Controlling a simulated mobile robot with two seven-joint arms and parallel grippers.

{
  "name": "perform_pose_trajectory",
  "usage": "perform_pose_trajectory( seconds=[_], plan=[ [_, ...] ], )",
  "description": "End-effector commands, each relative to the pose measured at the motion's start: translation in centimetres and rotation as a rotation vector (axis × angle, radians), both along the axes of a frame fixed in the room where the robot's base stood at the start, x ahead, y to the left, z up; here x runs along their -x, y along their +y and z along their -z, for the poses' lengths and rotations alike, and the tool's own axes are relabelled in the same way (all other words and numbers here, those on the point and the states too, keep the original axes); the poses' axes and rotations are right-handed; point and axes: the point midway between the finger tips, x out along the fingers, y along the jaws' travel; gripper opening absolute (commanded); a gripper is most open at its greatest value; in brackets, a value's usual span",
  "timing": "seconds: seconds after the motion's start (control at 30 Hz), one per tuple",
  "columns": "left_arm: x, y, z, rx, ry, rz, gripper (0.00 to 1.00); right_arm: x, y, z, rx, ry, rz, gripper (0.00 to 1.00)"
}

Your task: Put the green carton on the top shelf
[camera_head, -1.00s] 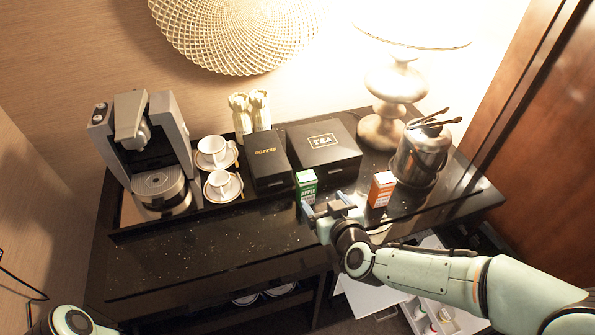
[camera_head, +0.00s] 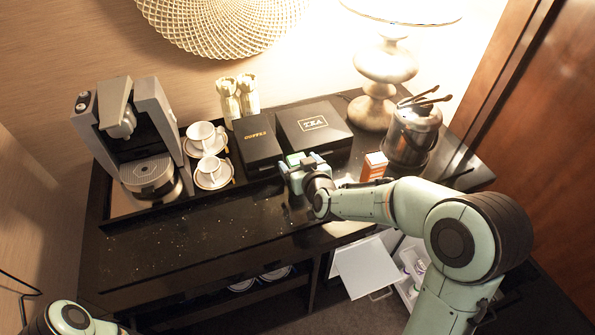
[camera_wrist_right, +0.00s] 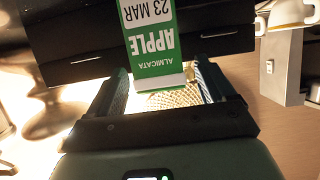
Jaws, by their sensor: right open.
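The green carton (camera_head: 294,158) stands on the dark counter in front of the black boxes, mostly hidden behind my right gripper (camera_head: 296,174) in the head view. In the right wrist view the carton (camera_wrist_right: 150,45), green and white with "APPLE" on it, appears upside down. Its near end shows between the two spread fingers of my right gripper (camera_wrist_right: 160,82), with a gap on each side. The right gripper is open. Part of my left arm shows at the lower left; its gripper is out of view. I cannot pick out the top shelf clearly.
An orange carton (camera_head: 374,166) stands right of my right gripper, near a metal ice bucket (camera_head: 411,136). The coffee box (camera_head: 257,141) and tea box (camera_head: 313,124) are close behind. Below the counter, a white door (camera_head: 366,268) hangs open beside bottles. The counter's front left is clear.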

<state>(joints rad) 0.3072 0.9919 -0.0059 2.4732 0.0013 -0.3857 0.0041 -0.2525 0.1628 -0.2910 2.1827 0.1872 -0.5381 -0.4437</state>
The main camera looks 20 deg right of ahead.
Motion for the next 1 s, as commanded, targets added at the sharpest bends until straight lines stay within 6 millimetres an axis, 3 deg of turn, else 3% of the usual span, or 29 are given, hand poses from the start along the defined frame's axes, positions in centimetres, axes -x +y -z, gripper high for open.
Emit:
perform_pose_trajectory(
  seconds=[0.13,0.37,0.57,0.63,0.67,1.0],
  plan=[
    [-0.2,0.0,-0.2,0.000,-0.002,0.000,0.43,-1.3,-0.1,0.5,0.000,0.000,0.001,0.83],
    [-0.1,0.0,-0.2,-0.001,-0.002,0.000,0.43,-1.4,-0.1,0.6,-0.001,0.000,0.000,0.83],
    [-0.1,0.0,-0.2,-0.001,-0.002,-0.001,0.43,-1.4,-0.1,0.6,-0.001,0.000,0.000,0.21],
    [-0.1,0.0,-0.2,-0.001,-0.002,-0.001,0.43,-1.4,-0.1,0.5,-0.001,-0.002,0.000,0.19],
    [-0.1,0.0,-0.2,-0.001,-0.002,0.000,0.43,-1.4,-0.1,0.5,-0.001,-0.002,0.000,0.14],
    [-0.4,0.0,-0.5,0.000,-0.005,0.001,0.43,-1.4,-0.1,-0.5,-0.001,-0.004,0.002,0.13]
  ],
)
